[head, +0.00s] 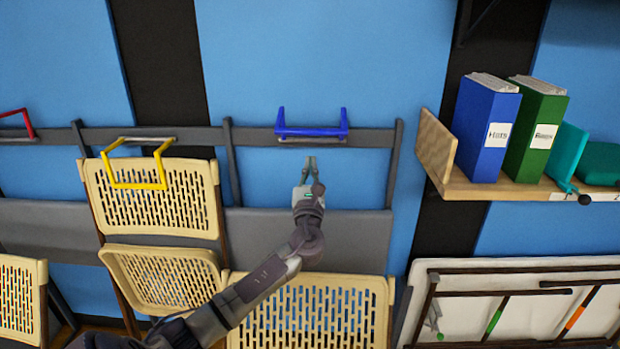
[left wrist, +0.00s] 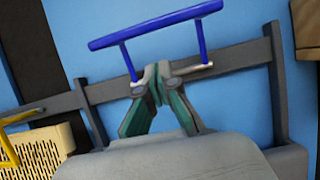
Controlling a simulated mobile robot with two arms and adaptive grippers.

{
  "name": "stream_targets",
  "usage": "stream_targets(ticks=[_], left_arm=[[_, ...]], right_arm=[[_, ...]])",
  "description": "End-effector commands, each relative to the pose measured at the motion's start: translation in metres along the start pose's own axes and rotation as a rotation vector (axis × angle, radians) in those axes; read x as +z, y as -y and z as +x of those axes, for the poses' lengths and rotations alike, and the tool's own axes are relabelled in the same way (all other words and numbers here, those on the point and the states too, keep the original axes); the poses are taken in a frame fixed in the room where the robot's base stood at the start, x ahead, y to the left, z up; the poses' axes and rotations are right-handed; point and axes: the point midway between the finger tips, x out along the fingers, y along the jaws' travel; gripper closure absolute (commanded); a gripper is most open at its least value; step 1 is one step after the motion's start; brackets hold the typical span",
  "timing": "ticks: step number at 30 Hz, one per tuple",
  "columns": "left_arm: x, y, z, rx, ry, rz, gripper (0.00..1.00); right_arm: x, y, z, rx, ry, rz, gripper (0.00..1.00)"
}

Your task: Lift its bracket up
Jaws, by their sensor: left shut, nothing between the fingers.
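A blue bracket (head: 311,132) is fixed to the grey rail, with two short arms and a crossbar. In the left wrist view the blue bracket (left wrist: 160,25) has its crossbar above the pale hinge rod. My left gripper (head: 310,160) is shut and empty, just below the bracket in the head view. In the left wrist view its fingertips (left wrist: 157,72) overlap the rail between the bracket's two arms, below the crossbar. I cannot tell whether they touch the bracket. My right gripper is not visible.
A yellow bracket (head: 137,185) hangs over a beige folding chair (head: 150,215) on the left. A red bracket (head: 27,124) is farther left. Another beige chair (head: 310,310) is below my arm. A wooden shelf (head: 480,190) with binders is on the right, above a folded table (head: 460,275).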

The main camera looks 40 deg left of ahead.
Motion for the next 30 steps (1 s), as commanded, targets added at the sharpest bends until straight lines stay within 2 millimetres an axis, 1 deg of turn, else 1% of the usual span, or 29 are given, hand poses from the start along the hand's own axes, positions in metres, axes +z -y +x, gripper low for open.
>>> stream_targets(ticks=[1, 2, 3, 6, 9, 14, 24, 26, 29, 30], left_arm=[[0.003, 0.0, 0.013, 0.001, 0.002, 0.002, 1.0], [0.003, -0.001, 0.018, 0.002, 0.001, 0.002, 1.0], [0.008, 0.0, 0.025, 0.002, 0.001, -0.001, 1.0], [0.019, 0.0, 0.034, -0.001, -0.001, -0.001, 1.0], [0.025, 0.0, 0.04, -0.001, -0.002, -0.002, 1.0], [0.028, 0.0, 0.044, -0.001, -0.003, -0.001, 1.0], [0.028, 0.0, 0.044, -0.001, -0.004, -0.002, 1.0], [0.03, 0.0, 0.046, -0.001, -0.008, -0.002, 1.0], [0.036, 0.0, 0.05, 0.0, -0.029, -0.002, 1.0], [0.039, 0.0, 0.052, 0.0, -0.04, -0.002, 1.0]], right_arm=[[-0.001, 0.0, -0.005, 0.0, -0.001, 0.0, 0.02], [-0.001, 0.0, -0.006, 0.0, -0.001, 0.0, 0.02], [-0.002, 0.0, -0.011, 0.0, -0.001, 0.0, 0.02], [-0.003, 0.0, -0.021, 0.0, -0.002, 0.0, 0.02], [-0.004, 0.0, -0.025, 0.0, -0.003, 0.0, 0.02], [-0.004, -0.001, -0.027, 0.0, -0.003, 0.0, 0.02], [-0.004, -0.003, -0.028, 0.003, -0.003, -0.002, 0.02], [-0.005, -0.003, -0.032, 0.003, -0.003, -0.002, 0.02], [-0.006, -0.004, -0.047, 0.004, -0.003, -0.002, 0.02], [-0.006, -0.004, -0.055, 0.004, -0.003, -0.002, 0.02]])
